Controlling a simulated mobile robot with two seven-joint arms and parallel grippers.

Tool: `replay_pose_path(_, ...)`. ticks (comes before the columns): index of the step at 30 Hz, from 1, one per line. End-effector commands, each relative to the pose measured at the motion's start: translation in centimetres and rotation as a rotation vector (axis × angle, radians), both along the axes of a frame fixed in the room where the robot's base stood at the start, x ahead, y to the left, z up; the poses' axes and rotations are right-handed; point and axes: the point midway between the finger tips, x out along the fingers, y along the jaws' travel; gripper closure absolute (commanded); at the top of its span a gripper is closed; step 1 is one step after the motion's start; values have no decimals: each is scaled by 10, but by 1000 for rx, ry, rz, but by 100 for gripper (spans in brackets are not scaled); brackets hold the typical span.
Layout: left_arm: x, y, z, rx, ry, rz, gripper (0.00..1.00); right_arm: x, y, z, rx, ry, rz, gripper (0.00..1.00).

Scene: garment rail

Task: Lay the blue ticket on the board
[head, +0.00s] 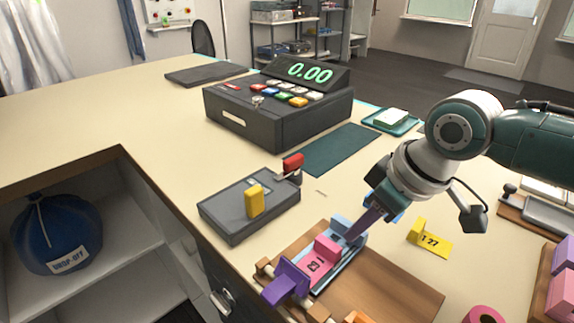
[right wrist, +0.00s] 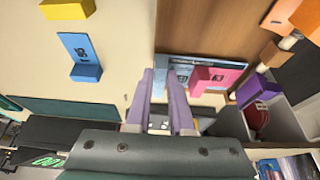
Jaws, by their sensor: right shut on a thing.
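The brown board (head: 395,285) lies at the counter's front, with a blue-grey strip (head: 322,283) on it. A pink ticket (head: 314,264) with a raised pink block lies on the strip, and it also shows in the right wrist view (right wrist: 222,76). A blue ticket (head: 346,228) is at the strip's far end, beside the pink one. My right gripper (head: 354,230) is shut on its raised block, fingers slanting down; the fingertips (right wrist: 160,76) partly hide it. I cannot tell whether it touches the strip. Another blue ticket (right wrist: 80,55) lies on the counter. My left gripper is out of view.
A yellow ticket (head: 430,238) lies right of the board. A purple piece (head: 285,280) stands at its near left end. A grey box (head: 245,208) with yellow and red levers, and a cash register (head: 275,110), stand farther back.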

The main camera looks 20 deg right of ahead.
Motion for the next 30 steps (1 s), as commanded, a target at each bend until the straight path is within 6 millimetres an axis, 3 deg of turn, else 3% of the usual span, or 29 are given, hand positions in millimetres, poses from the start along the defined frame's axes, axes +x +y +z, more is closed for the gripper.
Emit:
replay_pose_path(26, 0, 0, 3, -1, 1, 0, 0, 0, 0, -3, 0, 1, 0, 100)
replay_pose_path(27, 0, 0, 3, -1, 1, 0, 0, 0, 0, -3, 0, 1, 0, 78)
replay_pose_path(30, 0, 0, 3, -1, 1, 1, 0, 0, 0, -3, 0, 1, 0, 67)
